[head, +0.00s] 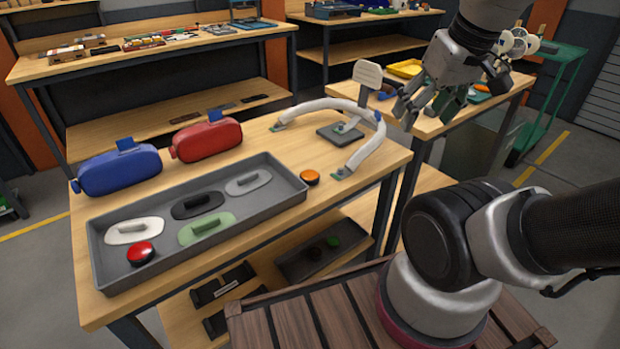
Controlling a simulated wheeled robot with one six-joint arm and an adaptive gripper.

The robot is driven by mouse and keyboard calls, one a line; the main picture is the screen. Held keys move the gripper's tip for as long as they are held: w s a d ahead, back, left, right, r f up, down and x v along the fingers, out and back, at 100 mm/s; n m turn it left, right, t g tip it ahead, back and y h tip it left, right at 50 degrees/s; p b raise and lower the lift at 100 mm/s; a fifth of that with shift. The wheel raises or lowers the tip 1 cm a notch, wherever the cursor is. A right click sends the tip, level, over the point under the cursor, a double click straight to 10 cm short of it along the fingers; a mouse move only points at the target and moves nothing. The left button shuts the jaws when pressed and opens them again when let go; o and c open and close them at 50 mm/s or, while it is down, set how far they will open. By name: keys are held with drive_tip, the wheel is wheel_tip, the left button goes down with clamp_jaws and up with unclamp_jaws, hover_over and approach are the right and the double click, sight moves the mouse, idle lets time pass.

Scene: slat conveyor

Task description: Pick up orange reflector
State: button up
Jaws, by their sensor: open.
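The orange reflector (310,177) is a small round disc with a dark rim. It lies on the wooden table (281,218) just right of the grey tray's right end, below the white curved handlebar. My gripper (416,112) is in the upper right of the head view, open and empty, with its fingers pointing down and left. It is up and to the right of the reflector, well apart from it, in front of the second table behind.
The grey tray (283,171) holds a red reflector (141,253) and several oval handled pads. Red (207,139) and blue (118,168) bags stand behind it. The white handlebar (366,151) and a sign stand (367,76) rise near the reflector. Bare wood surrounds the reflector's near side.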

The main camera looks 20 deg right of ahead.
drive_tip(key=shift+o, duration=0.5)
drive_tip(key=shift+a, duration=0.1)
drive_tip(key=m+g+y, duration=0.1)
drive_tip(key=m+g, duration=0.4)
drive_tip(key=m, duration=0.8)
approach(309, 175)
drive_tip(key=shift+s+d+f, duration=0.45)
drive_tip(key=shift+s+f, duration=0.15)
drive_tip(key=shift+s, duration=0.15)
drive_tip(key=m, duration=0.2)
drive_tip(key=shift+w+a+r+m+t, duration=0.1)
drive_tip(key=shift+w+a+m+t, duration=0.05)
drive_tip(key=shift+w+m+t, duration=0.2)
drive_tip(key=shift+m, duration=0.45)
drive_tip(key=shift+f, duration=0.5)
drive_tip(key=f, duration=0.4)
drive_tip(key=a+f, duration=0.1)
drive_tip(key=f, duration=0.1)
drive_tip(key=shift+w+a+f, duration=0.1)
drive_tip(key=shift+f, duration=0.3)
drive_tip(key=c, duration=1)
drive_tip(key=shift+r, duration=0.15)
